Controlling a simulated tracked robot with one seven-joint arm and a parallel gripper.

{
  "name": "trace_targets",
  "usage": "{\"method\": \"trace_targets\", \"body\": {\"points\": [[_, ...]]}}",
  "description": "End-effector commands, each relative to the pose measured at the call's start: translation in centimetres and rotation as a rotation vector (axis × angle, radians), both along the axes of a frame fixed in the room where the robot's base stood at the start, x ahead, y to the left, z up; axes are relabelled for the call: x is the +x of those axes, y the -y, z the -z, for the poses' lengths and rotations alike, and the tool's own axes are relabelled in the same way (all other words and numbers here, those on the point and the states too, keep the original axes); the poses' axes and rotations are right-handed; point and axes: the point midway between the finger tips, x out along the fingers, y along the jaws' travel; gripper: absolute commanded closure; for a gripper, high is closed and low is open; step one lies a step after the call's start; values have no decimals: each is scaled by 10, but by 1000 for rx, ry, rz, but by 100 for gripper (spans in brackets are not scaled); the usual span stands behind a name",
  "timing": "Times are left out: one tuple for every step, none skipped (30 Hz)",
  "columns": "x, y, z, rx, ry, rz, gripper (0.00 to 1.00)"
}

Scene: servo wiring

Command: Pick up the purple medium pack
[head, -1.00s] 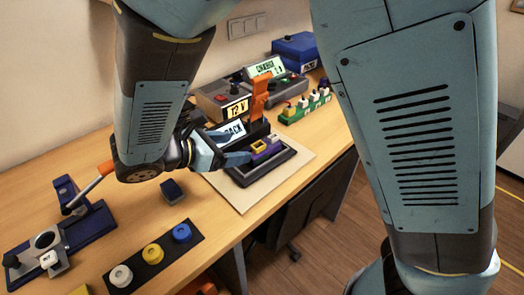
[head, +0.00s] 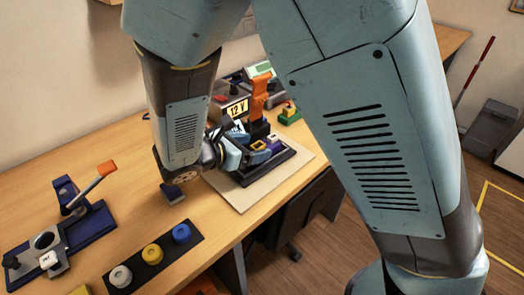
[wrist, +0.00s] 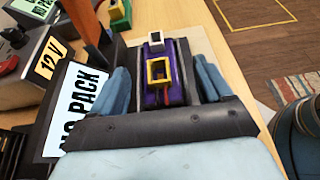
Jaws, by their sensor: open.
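The purple pack (wrist: 178,82) lies in a black tray (head: 246,181) on a pale board. It has a yellow square frame (wrist: 149,74) and a white-and-dark block on top, and a bit of red shows by the frame. In the wrist view my gripper (wrist: 161,68) is open, with one blue finger on each side of the pack and a gap visible on both sides. In the head view my gripper (head: 250,155) reaches over the tray from the left and partly hides the pack. I cannot tell how deep the fingers sit beside it.
An orange upright clamp (head: 260,94) stands just behind the tray. A "12 V" box (wrist: 48,58) and a "NO PACK" display (wrist: 84,105) are close on the left. A strip of coloured knobs (head: 152,254) and a blue lever fixture (head: 88,229) lie front left.

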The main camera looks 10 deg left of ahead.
Motion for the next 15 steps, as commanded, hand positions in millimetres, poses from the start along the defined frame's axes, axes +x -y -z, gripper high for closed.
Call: {"method": "trace_targets", "body": {"points": [[5, 4, 3, -1, 0, 2, 21], [8, 7, 4, -3, 0, 1, 21], [13, 10, 6, -3, 0, 1, 21], [16, 12, 8, -2, 1, 1, 21], [19, 14, 9, -3, 0, 1, 21], [22, 18, 11, -1, 0, 2, 21], [24, 19, 12, -1, 0, 1, 21], [26, 21, 13, -1, 0, 1, 21], [28, 23, 14, -1, 0, 1, 21], [30, 24, 15, -1, 1, 0, 21], [31, 25, 15, 0, 0, 0, 21], [31, 26, 16, 0, 0, 0, 21], [32, 26, 16, 0, 0, 0, 21], [32, 26, 16, 0, 0, 0, 21], [32, 26, 16, 0, 0, -1, 21]]}}
